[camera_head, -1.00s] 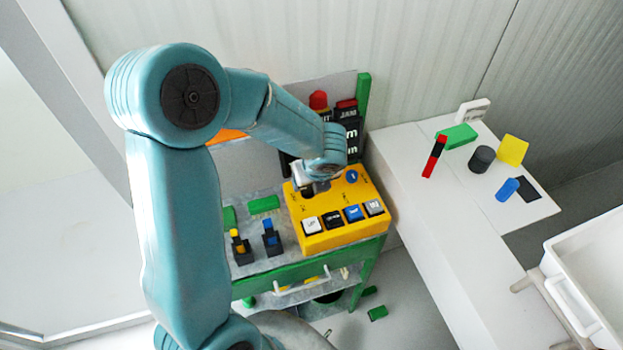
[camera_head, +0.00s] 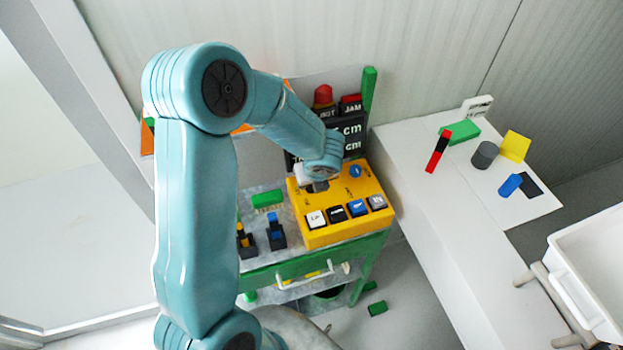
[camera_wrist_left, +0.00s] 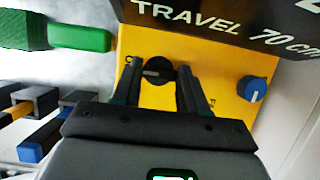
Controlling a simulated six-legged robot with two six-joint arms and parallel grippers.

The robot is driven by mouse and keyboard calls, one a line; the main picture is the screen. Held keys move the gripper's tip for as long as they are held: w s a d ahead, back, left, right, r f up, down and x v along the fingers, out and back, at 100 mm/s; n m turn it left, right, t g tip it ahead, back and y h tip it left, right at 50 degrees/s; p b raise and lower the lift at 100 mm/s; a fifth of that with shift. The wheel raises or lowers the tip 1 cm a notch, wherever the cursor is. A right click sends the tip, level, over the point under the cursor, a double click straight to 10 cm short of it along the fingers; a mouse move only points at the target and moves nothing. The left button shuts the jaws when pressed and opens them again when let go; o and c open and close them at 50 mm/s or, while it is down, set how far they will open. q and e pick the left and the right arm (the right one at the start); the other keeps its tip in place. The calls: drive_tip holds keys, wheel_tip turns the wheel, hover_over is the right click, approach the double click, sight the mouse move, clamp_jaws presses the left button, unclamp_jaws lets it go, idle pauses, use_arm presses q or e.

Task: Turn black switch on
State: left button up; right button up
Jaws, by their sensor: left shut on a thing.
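The black switch (camera_wrist_left: 158,73) is a round knob with a pale pointer line on the top face of the yellow control box (camera_head: 317,237). In the wrist view the pointer lies roughly sideways. My left gripper (camera_wrist_left: 159,76) has one finger on each side of the knob and is shut on it. In the head view my left gripper (camera_head: 318,185) is over the back left of the box, and the knob is hidden beneath it. My right gripper is not in view.
A blue knob (camera_wrist_left: 252,88) sits to the right on the box, and a row of push buttons (camera_head: 337,214) lies along its front. A dark sign panel (camera_head: 352,126) stands close behind. Blue and yellow levers (camera_head: 276,235) are to the left. A white table (camera_head: 420,195) stands right.

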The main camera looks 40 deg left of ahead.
use_arm(q)
drive_tip(key=shift+d+f, duration=0.1)
drive_tip(key=shift+n, duration=0.3)
drive_tip(key=shift+f+n+g+b, duration=0.1)
drive_tip(key=shift+n+g+b, duration=0.45)
drive_tip(key=shift+n, duration=0.35)
drive_tip(key=n+g+b, duration=0.1)
drive_tip(key=n, duration=0.2)
drive_tip(key=shift+w+n+y, duration=0.15)
drive_tip(key=shift+n+y, duration=0.15)
drive_tip(key=shift+n, duration=0.1)
drive_tip(key=n+g+b, duration=0.1)
drive_tip(key=n, duration=0.2)
drive_tip(key=shift+g, duration=0.25)
drive_tip(key=shift+w+n+g+b, duration=0.1)
drive_tip(key=shift+n+g+b, duration=0.35)
drive_tip(key=shift+n, duration=0.85)
drive_tip(key=shift+n+h, duration=0.3)
drive_tip(key=shift+h, duration=0.1)
drive_tip(key=o, duration=1.1)
drive_tip(key=shift+c, duration=0.2)
